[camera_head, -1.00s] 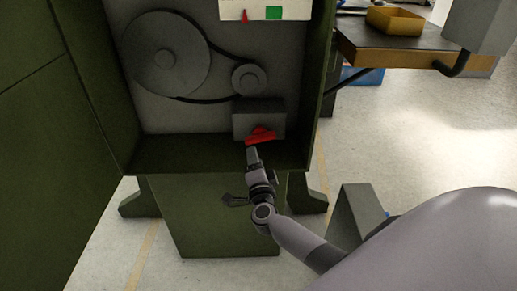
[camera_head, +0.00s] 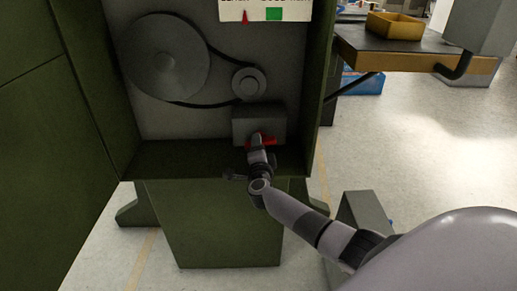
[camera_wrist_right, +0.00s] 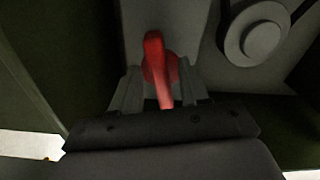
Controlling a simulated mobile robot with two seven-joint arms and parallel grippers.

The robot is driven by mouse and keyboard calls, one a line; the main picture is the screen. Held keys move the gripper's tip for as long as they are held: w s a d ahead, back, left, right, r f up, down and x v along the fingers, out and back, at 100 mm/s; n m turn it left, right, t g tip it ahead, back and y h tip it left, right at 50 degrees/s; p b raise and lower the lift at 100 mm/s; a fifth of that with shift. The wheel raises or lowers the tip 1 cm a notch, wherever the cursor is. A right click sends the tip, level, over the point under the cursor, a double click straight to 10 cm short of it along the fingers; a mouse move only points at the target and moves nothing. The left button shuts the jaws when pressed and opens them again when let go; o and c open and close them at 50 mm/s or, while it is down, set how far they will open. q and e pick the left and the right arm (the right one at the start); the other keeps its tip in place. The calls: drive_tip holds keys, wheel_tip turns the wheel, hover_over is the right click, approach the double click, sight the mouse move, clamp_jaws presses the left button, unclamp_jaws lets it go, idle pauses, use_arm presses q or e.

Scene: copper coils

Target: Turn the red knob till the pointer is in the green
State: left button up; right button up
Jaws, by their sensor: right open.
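The red knob (camera_head: 271,142) sits on the front of a grey box inside the green cabinet, partly hidden by my right gripper (camera_head: 257,143) in the head view. In the right wrist view the red knob (camera_wrist_right: 156,68) shows its long bar handle, slightly tilted, between the open fingers of my right gripper (camera_wrist_right: 158,88). The fingers stand on either side with gaps visible. The white gauge panel (camera_head: 235,12) is at the top, cut off by the picture edge. Its red pointer (camera_head: 245,15) stands left of the green patch (camera_head: 274,14). My left gripper is not in view.
Inside the cabinet are a large grey wheel (camera_head: 166,56) and a small pulley (camera_head: 249,83) joined by a belt. The cabinet's side walls and bottom ledge (camera_head: 190,160) surround the box.

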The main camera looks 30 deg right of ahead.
clamp_jaws()
drive_tip(key=shift+m, duration=0.3)
drive_tip(key=m+b, duration=0.1)
drive_tip(key=m, duration=0.2)
drive_tip(key=shift+m, duration=0.4)
drive_tip(key=m, duration=0.1)
drive_tip(key=m+b, duration=0.1)
drive_tip(key=m, duration=0.1)
drive_tip(key=m+b, duration=0.1)
drive_tip(key=m, duration=0.1)
drive_tip(key=shift+r, duration=0.25)
drive_tip(key=m+b, duration=0.1)
drive_tip(key=m, duration=0.4)
drive_tip(key=shift+s+d+r+m+b, duration=0.1)
drive_tip(key=shift+d+r+m+b, duration=0.1)
drive_tip(key=shift+m+b, duration=0.2)
drive_tip(key=shift+d+r+m+b, duration=0.15)
drive_tip(key=shift+m+b, duration=0.15)
drive_tip(key=shift+m, duration=0.85)
drive_tip(key=shift+a+r+m+b, duration=0.1)
drive_tip(key=shift+m+b, duration=0.15)
drive_tip(key=shift+m, duration=0.9)
